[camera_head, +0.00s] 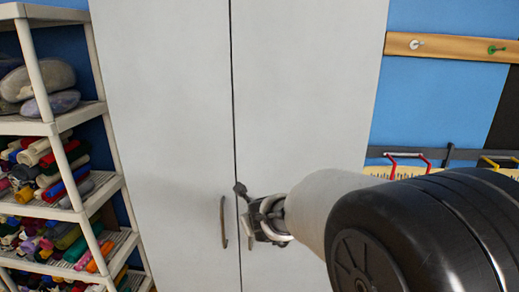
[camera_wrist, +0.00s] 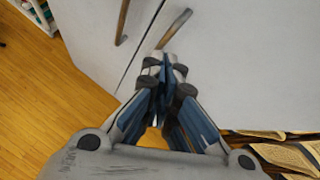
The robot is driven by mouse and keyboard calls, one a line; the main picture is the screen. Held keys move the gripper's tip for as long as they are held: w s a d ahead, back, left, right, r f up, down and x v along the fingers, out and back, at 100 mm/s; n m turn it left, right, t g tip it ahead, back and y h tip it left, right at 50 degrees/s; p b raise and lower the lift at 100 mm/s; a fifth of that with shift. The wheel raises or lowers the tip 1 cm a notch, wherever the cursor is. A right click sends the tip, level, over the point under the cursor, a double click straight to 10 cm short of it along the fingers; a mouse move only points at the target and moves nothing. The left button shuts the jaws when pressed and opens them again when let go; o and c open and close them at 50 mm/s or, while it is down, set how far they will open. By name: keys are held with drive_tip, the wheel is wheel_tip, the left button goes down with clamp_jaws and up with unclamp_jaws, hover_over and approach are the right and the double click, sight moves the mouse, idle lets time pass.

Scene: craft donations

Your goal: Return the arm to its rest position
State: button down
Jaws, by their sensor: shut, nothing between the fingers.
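My gripper (camera_head: 258,216) is in front of the right door of a tall light-grey cabinet (camera_head: 300,95), close to the seam between its two doors. In the wrist view my gripper (camera_wrist: 165,72) has its fingers together and nothing between them. The right door's handle (camera_wrist: 174,28) ends just beyond the fingertips; I cannot tell whether they touch. The left door's handle (camera_head: 223,222) hangs clear to the left of my gripper, and it also shows in the wrist view (camera_wrist: 122,22). Both doors look closed. My arm reaches in from the lower right.
A white shelf unit (camera_head: 112,187) with rolled fabrics stands left of the cabinet. Open books (camera_wrist: 290,156) lie at the lower right of the wrist view. The wooden floor (camera_wrist: 45,95) is bare at left.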

drive_tip(key=s+d+r+n+g+y, duration=0.15)
drive_tip(key=s+r+n, duration=0.25)
drive_tip(key=s+n, duration=0.45)
drive_tip(key=s+d+r+n+y, duration=0.1)
drive_tip(key=s+r+n+y, duration=0.1)
drive_tip(key=s+r+n, duration=0.5)
drive_tip(key=s+d+f+n+g+h, duration=0.1)
drive_tip(key=s+d+f+n, duration=0.1)
drive_tip(key=s+d+n, duration=0.2)
drive_tip(key=s+d+f+n+g+h, duration=0.1)
drive_tip(key=s+d+n, duration=0.4)
drive_tip(key=s, duration=0.5)
drive_tip(key=s+d+f+n+g+h, duration=0.1)
drive_tip(key=s+d+f+n+h, duration=0.2)
drive_tip(key=s, duration=0.5)
wheel_tip(320, 180, down, 2)
drive_tip(key=d+n, duration=0.1)
drive_tip(key=n, duration=0.2)
drive_tip(key=shift+d+f+g+b, duration=0.15)
drive_tip(key=shift+d+g+b, duration=0.15)
drive_tip(key=shift+g+b, duration=0.1)
drive_tip(key=shift+h, duration=0.25)
